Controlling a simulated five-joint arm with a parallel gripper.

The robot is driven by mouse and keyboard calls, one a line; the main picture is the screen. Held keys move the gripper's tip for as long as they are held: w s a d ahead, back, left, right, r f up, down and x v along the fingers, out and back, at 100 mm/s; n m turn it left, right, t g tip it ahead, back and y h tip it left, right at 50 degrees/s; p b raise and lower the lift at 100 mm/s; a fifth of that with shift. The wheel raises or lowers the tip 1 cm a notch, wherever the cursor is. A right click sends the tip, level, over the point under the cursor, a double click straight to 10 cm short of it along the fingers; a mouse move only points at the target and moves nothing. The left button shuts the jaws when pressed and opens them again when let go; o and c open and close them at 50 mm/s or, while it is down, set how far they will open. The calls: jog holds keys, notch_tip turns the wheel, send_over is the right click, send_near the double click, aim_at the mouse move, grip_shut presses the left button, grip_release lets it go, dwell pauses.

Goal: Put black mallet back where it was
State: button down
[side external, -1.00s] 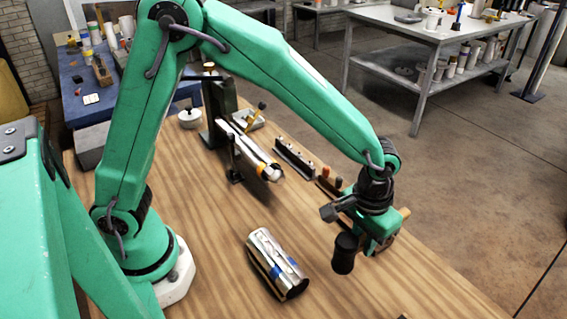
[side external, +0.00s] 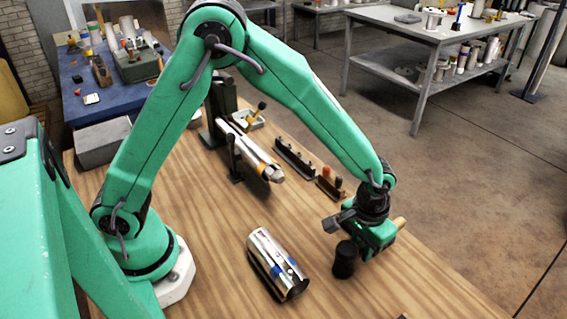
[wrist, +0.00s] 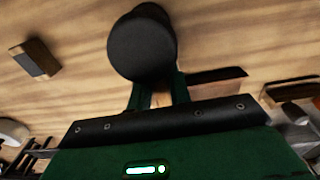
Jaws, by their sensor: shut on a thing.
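The black mallet has a dark round head (side external: 344,260) and a pale wooden handle (side external: 400,223) sticking out on the far side of my gripper (side external: 366,246). My gripper is shut on the handle near the head. The mallet lies sideways, low over the wooden table's right part; I cannot tell whether it touches the table. In the wrist view the mallet head (wrist: 142,46) fills the top middle, just beyond the fingers (wrist: 160,98), and hides much of the grip.
A shiny metal pipe (side external: 268,255) with blue tape lies left of the mallet. Behind it are a pipe on a stand (side external: 252,150), a dark tool rack (side external: 293,158) and a small holder (side external: 329,186) with upright pieces.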

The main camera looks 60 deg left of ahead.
dwell(0.3)
jog(key=c, duration=1.3)
grip_release()
jog(key=shift+f, duration=0.15)
jog(key=r, duration=1.2)
jog(key=shift+s+r, duration=0.2)
jog(key=shift+s, duration=0.1)
